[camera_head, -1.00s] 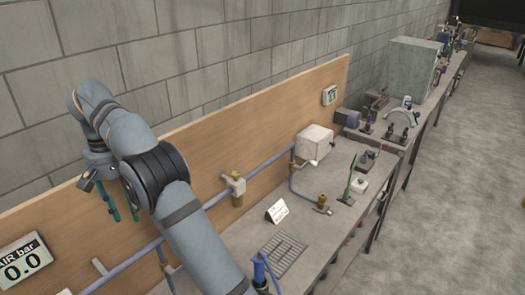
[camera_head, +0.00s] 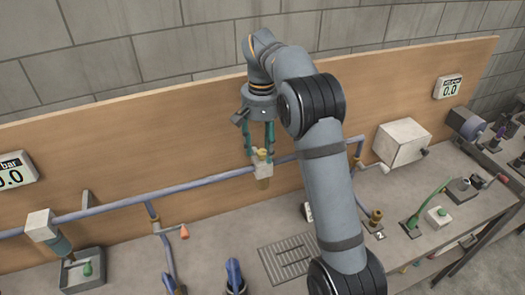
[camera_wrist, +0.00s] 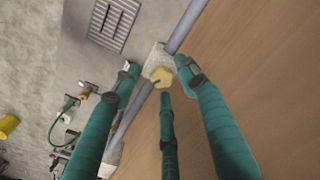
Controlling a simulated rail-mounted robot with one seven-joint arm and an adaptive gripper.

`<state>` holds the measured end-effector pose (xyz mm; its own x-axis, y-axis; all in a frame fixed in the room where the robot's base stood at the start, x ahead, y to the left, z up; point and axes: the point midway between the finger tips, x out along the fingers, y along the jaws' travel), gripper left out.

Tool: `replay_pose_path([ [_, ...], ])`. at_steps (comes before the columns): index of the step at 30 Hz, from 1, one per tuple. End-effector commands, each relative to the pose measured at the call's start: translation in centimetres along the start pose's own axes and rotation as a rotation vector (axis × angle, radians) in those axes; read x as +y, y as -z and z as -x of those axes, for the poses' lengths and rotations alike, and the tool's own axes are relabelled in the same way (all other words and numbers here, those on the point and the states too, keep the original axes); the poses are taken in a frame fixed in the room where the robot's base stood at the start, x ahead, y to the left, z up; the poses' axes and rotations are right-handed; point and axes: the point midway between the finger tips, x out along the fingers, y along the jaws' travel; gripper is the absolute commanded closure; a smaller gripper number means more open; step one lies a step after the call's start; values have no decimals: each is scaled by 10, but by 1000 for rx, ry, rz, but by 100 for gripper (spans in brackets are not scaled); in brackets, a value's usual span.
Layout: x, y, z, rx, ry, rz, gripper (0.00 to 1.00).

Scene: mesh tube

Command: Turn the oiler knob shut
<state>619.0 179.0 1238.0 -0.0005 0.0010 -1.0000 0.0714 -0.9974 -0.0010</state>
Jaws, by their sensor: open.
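The oiler is a pale block (camera_head: 263,168) on the blue pipe along the wooden backboard, with a brass part below. Its brass-yellow knob (camera_head: 261,154) is on top. In the wrist view the knob (camera_wrist: 160,77) sits in the middle, in front of the pale block (camera_wrist: 153,58). My gripper (camera_head: 259,148) points down over the oiler, its green fingers open. In the wrist view my gripper (camera_wrist: 157,76) has fingers spread on both sides of the knob and a third finger below it. I cannot tell whether any finger touches the knob.
The backboard (camera_head: 110,150) is close behind the oiler. The blue pipe (camera_head: 200,183) runs to both sides. A grated plate (camera_head: 287,258) lies on the bench below. A white box (camera_head: 402,143) and a gauge (camera_head: 449,87) are to the right.

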Motion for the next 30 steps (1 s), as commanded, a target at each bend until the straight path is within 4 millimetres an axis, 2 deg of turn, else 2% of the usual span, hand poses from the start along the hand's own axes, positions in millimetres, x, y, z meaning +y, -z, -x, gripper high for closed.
replay_pose_path([
  [11,1,0,-6,0,1,-2,58],
  [30,0,-1,-6,-2,1,-2,95],
])
